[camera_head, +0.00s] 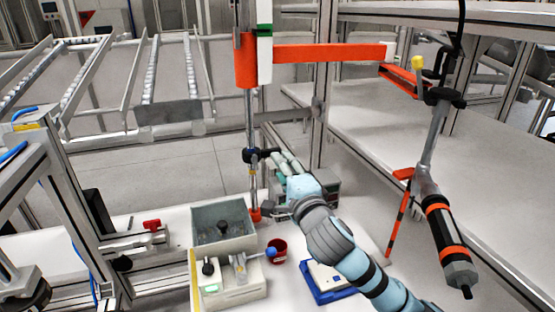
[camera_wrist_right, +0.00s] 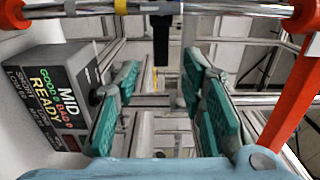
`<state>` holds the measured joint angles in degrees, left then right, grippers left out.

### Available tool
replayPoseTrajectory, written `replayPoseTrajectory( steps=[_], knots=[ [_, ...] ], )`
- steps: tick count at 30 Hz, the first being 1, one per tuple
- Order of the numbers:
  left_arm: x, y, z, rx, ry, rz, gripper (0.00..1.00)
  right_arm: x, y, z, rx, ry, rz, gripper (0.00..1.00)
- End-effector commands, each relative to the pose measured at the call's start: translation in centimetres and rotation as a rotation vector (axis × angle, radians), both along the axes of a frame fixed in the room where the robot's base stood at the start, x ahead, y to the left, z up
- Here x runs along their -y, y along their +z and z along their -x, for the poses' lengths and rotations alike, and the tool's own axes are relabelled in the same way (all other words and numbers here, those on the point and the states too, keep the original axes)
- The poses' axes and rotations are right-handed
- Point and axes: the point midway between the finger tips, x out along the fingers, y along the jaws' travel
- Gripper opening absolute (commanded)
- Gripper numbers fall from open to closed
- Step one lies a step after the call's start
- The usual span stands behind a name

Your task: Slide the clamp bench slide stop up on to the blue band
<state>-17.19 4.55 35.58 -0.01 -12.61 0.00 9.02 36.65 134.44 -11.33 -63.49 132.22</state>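The clamp's steel bar (camera_head: 250,120) stands upright between an orange head (camera_head: 247,62) above and an orange foot (camera_head: 254,215) below. The black slide stop (camera_head: 256,155) sits around the bar near its middle. In the right wrist view the bar runs across the top, with a yellow band (camera_wrist_right: 120,6) on it, and the black stop (camera_wrist_right: 162,40) points down from it. I cannot make out a blue band. My right gripper (camera_head: 278,172) is just right of the stop. Its teal fingers (camera_wrist_right: 160,105) are apart with nothing between the pads. My left gripper is not in view.
A display box (camera_wrist_right: 60,100) reading "MID" and "READY" stands close beside the gripper. Grey bin (camera_head: 222,228), red cup (camera_head: 277,250) and blue-edged tray (camera_head: 328,294) lie on the bench. An orange and black tool (camera_head: 445,230) hangs at right.

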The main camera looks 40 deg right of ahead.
Motion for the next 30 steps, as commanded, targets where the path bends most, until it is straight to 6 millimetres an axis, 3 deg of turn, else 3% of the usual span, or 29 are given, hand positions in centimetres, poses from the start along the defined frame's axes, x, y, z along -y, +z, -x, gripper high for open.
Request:
replayPoseTrajectory(
  steps=[3,9,20,27,30],
  knots=[
    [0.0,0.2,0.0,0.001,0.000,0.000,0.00,1.4,0.2,-3.0,-0.002,-0.007,-0.001,0.37],
    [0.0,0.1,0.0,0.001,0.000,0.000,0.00,2.7,0.1,-6.6,-0.005,-0.006,0.004,0.37],
    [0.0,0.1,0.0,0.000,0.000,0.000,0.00,2.9,0.1,-7.7,-0.003,-0.002,0.006,0.37],
    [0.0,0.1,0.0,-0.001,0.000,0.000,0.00,2.9,0.1,-7.7,-0.004,-0.002,0.006,0.01],
    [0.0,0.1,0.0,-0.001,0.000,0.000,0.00,2.9,0.1,-7.7,-0.003,-0.002,0.006,0.00]
  ],
)
